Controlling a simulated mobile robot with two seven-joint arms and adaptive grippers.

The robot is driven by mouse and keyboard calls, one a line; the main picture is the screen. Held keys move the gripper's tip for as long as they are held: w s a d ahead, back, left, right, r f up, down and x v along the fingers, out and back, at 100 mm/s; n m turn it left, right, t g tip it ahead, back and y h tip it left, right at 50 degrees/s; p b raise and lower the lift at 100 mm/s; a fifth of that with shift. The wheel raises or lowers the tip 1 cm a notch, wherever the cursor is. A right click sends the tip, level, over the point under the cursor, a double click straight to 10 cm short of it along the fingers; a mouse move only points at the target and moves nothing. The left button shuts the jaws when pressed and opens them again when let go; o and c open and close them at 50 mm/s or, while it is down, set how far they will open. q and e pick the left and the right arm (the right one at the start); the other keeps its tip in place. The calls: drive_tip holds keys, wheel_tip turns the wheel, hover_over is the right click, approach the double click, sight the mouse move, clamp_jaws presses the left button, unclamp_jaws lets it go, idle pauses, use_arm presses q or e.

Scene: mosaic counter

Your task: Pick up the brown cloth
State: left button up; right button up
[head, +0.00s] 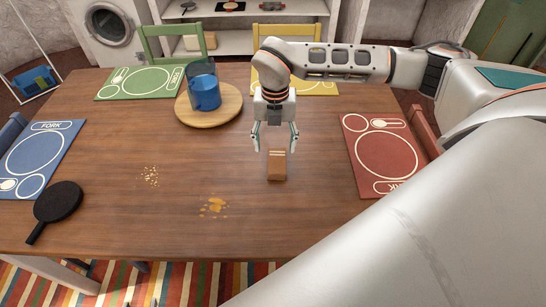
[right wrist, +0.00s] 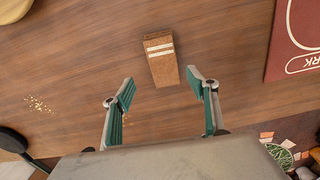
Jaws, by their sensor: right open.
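The brown cloth (head: 276,166) is a small folded block with pale stripes. It lies on the wooden table, between the crumbs and the red placemat. It also shows in the right wrist view (right wrist: 162,65), just beyond the fingertips. My right gripper (head: 276,136) is open and empty, pointing down over the cloth in the head view. Its two fingers show in the right wrist view (right wrist: 160,88), apart on either side of the line to the cloth. I cannot tell the exact height between fingertips and cloth. My left gripper is in neither view.
Crumbs (head: 151,176) and a yellowish spill (head: 213,206) lie left of the cloth. A round wooden board (head: 232,112) with a blue cup (head: 206,94) stands behind. A black pan-like object (head: 58,203) lies front left. A red placemat (head: 382,154) lies to the right.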

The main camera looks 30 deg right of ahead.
sight(277, 159)
drive_tip(key=shift+s+d+f, duration=0.1)
drive_tip(key=shift+f, duration=0.85)
drive_tip(key=shift+w+d+f, duration=0.1)
drive_tip(key=shift+d+f, duration=0.05)
drive_tip(key=shift+f, duration=0.75)
drive_tip(key=shift+w+d+f, duration=0.1)
drive_tip(key=shift+d+f, duration=0.05)
drive_tip(key=shift+f, duration=0.8)
drive_tip(key=shift+d+f, duration=0.15)
drive_tip(key=shift+f, duration=0.75)
drive_tip(key=c, duration=1.2)
